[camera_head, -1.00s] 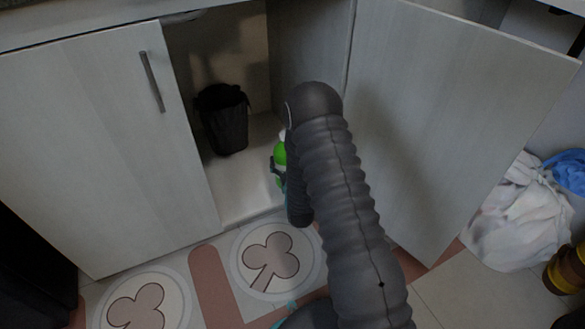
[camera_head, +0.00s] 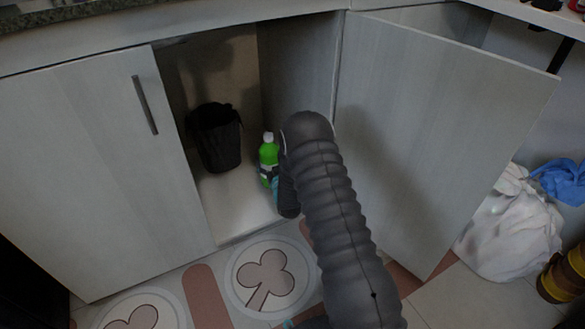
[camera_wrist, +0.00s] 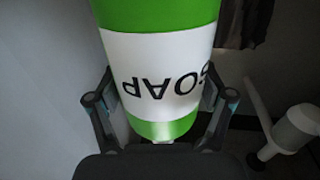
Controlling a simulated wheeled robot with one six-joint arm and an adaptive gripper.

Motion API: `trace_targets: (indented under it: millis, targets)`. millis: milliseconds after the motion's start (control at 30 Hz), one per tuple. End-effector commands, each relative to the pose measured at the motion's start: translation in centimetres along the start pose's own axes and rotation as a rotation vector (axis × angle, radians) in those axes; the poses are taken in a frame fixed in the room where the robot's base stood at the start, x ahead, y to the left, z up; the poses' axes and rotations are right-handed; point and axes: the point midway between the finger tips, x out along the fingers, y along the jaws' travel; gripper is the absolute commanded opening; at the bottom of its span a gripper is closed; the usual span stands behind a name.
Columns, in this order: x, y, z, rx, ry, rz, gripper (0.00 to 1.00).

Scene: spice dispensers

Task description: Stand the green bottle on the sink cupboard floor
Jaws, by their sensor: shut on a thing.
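The green bottle (camera_head: 268,152) has a white cap and is upright inside the open sink cupboard, near its right side. In the wrist view the bottle (camera_wrist: 160,60) is close up, with a white label reading SOAP upside down. My gripper (camera_head: 268,178) is shut around the lower part of the bottle; its two fingers (camera_wrist: 160,112) press on both sides of the label in the wrist view. The cupboard floor (camera_head: 236,205) is pale and bare in front of the bottle. I cannot tell whether the bottle's base touches the floor; my gripper hides it.
A black bin (camera_head: 217,138) stands in the cupboard left of the bottle. The left door (camera_head: 100,170) is closed; the right door (camera_head: 430,140) is swung open beside my arm. White and blue bags (camera_head: 515,225) lie at the right. A white pipe-like part (camera_wrist: 290,130) shows in the wrist view.

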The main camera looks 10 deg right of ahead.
Motion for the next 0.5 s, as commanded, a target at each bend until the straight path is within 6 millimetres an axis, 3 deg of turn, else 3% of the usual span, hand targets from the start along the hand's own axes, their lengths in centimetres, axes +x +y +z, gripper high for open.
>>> trace_targets:
  millis: [100, 400, 500]
  targets:
    - [0.5, 2.9, -0.1, -0.001, 0.004, 0.004, 0.18]
    - [1.4, 8.6, -0.1, -0.001, 0.003, 0.003, 0.18]
    - [1.4, 8.6, 1.4, 0.0, 0.0, -0.001, 0.18]
